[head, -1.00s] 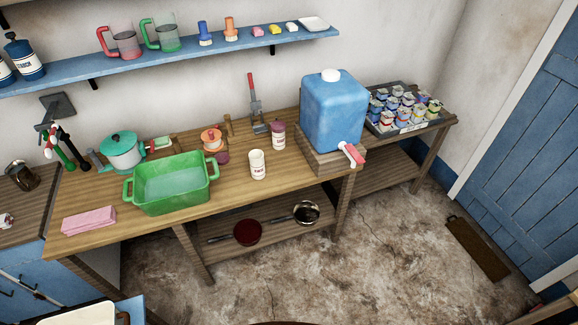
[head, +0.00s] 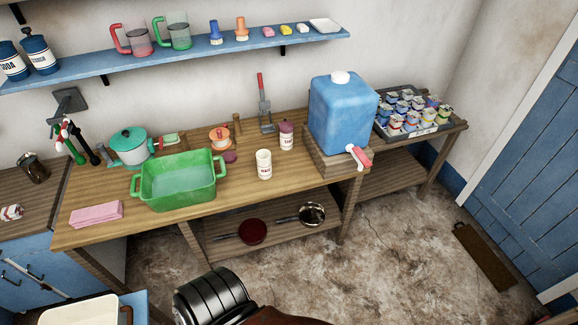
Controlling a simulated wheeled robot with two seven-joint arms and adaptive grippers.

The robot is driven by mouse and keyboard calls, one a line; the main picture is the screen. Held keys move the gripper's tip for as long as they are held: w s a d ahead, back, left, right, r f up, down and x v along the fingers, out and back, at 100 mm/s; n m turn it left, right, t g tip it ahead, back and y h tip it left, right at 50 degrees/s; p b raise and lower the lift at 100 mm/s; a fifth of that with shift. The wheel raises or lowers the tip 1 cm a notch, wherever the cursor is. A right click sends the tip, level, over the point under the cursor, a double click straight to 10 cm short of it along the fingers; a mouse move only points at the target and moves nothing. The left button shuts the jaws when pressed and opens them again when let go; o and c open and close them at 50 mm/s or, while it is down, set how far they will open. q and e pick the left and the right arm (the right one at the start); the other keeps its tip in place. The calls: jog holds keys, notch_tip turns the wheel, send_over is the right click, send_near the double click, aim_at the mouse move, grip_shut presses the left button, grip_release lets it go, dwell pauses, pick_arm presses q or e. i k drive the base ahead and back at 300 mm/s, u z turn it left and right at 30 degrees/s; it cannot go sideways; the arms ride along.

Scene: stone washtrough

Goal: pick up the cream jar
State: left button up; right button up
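A cream-coloured jar (head: 264,164) with dark lettering on its front stands upright on the wooden worktable, near the front edge and right of the green basin. A second pale jar (head: 286,135) with a mauve lid stands just behind it to the right, apart from it. The lettering on both is too small to read surely. Neither of my grippers shows in the head view. A black ribbed part, probably of my own arm, shows at the bottom edge, well short of the table.
A green basin (head: 141,192) stands left of the jars on the worktable (head: 240,192). A blue water container (head: 340,110) with a red-handled tap stands to the right. An orange pot (head: 219,140) and a red-handled press (head: 265,110) stand behind. Pans lie on the lower shelf.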

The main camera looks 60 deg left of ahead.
aim_at(265, 164)
jog(key=i, duration=2.35)
jog(key=u, duration=2.3)
